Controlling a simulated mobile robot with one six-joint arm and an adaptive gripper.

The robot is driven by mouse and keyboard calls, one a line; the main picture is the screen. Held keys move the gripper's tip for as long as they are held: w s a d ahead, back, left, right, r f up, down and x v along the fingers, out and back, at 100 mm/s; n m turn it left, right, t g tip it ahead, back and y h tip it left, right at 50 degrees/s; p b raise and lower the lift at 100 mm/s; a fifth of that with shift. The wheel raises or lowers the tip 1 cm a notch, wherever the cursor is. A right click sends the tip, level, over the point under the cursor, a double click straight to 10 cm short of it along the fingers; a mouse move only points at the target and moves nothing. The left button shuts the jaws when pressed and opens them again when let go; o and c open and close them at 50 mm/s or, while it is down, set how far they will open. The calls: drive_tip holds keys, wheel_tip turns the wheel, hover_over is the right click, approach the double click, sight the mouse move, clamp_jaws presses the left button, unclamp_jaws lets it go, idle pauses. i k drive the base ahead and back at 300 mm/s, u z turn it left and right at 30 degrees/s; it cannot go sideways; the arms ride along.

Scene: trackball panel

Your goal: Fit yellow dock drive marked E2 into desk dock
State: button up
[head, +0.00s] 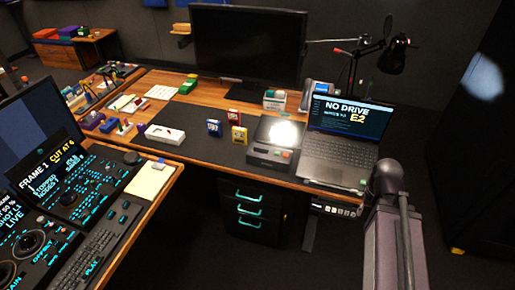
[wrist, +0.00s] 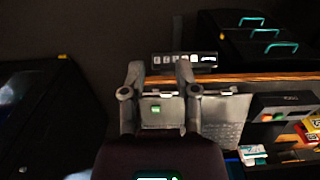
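In the head view, the yellow drive (head: 239,136) stands upright on the dark desk mat, just left of a dark box that looks like the desk dock (head: 262,155). A bright glare hides part of the dock's top. Its slot cannot be made out. The laptop (head: 350,125) right of the dock shows "NO DRIVE E2". In the wrist view, my gripper (wrist: 160,72) is open and empty, with its fingers apart in front of the laptop and desk edge. The dock (wrist: 280,106) is right of it there. Small coloured blocks are cut off at that view's right edge.
A blue drive (head: 214,127) and a red drive (head: 234,117) stand near the yellow one. A white case (head: 165,134) lies to their left, and a monitor (head: 247,45) stands behind. A black lamp (head: 392,58) rises behind the laptop. Drawers (head: 250,211) are below the desk.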

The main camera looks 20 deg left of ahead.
sight(259, 154)
drive_tip(key=k, duration=0.65)
drive_tip(key=u, duration=0.3)
drive_tip(key=i, duration=1.45)
drive_tip(key=u, duration=0.35)
